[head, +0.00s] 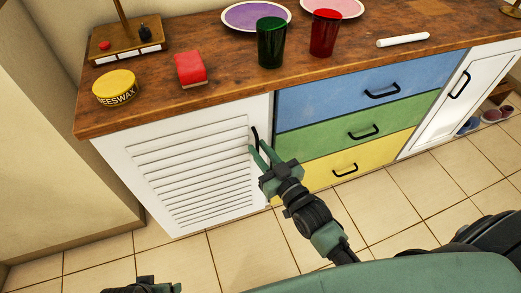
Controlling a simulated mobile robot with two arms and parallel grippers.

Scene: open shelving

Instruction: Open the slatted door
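The white slatted door (190,175) is at the left of the cabinet and looks shut. Its dark vertical handle (255,138) is near the door's upper right edge. My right gripper (260,147) is in front of that handle, with its two green fingers spread apart. The fingertips are close to the handle's lower end; I cannot tell whether they touch it. Nothing shows held between them. My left gripper (146,286) is only partly in view at the bottom edge, low and away from the door, and its fingers cannot be made out.
Blue, green and yellow drawers (345,130) stand right of the door, shut. A white door (460,95) is farther right. The wooden top (220,90) holds a beeswax tin (116,85), red block (191,68), cups and plates. Tiled floor (235,245) before the door is clear.

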